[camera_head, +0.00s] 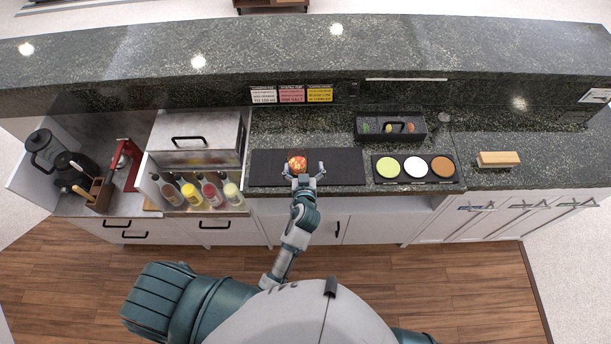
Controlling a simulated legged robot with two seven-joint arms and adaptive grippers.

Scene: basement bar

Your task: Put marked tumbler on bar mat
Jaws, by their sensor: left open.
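A small tumbler with red, orange and yellow on it (297,161) stands on the black bar mat (343,161), a little left of the mat's middle. It is too small to tell its marking clearly. My left gripper (304,170) is open at the near side of the tumbler. Its fingers are spread, the left one close to the tumbler and the right one apart from it over bare mat. Whether a finger touches the tumbler I cannot tell. My right gripper is out of view.
Right of the mat are a tray with green, white and brown discs (415,168), a black caddy (390,126) and a tan block (498,159). Left are several bottles (210,192) and a lidded steel box (197,136). A raised granite ledge (430,50) runs behind.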

